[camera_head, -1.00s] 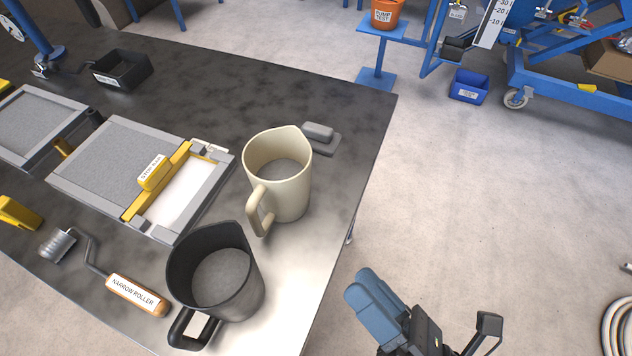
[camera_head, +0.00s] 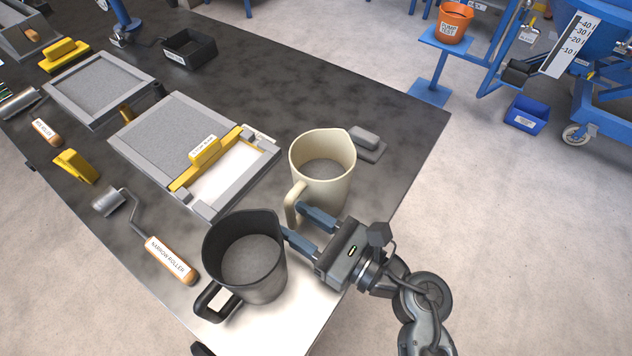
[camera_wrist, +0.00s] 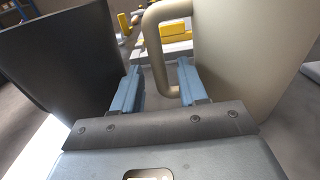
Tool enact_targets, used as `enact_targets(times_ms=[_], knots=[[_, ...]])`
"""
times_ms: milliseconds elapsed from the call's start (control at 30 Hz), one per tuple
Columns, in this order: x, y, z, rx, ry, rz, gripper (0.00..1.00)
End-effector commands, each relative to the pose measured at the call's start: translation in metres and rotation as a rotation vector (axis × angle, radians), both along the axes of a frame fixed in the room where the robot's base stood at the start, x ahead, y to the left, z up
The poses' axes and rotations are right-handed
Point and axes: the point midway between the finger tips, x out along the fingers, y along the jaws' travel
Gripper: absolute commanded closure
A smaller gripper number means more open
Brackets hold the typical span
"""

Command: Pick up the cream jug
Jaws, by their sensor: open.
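The cream jug (camera_head: 327,176) stands upright on the dark table near its right edge, with its handle (camera_head: 293,203) toward the front left. My gripper (camera_head: 293,222) is open, its two blue fingers reaching in from the right at the handle's level. In the wrist view the cream jug (camera_wrist: 250,50) fills the right side. Its handle (camera_wrist: 153,45) shows just beyond and between the fingertips of my gripper (camera_wrist: 158,80). I cannot tell whether a finger touches the jug.
A black jug (camera_head: 270,278) stands close on the near side of my gripper, and it fills the left of the wrist view (camera_wrist: 60,60). A framed screen (camera_head: 170,135) with a yellow bar lies left of the cream jug. A grey block (camera_head: 365,140) sits behind it. A narrow roller (camera_head: 170,260) lies front left.

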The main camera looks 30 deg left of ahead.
Motion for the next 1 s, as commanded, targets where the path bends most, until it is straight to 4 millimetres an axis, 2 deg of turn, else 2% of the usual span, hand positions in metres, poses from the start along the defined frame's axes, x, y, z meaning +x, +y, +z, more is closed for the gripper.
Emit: enact_targets(times_ms=[100, 200, 433, 867, 1000], knots=[[0.001, 0.015, 0.001, 0.000, 0.001, 0.002, 0.57], [0.001, 0.021, 0.001, 0.001, 0.001, 0.000, 0.57], [0.001, 0.022, 0.000, 0.000, 0.001, -0.001, 0.57], [0.002, 0.021, 0.000, 0.000, 0.002, -0.001, 0.99], [0.002, 0.021, 0.000, 0.000, 0.001, -0.001, 1.00]])
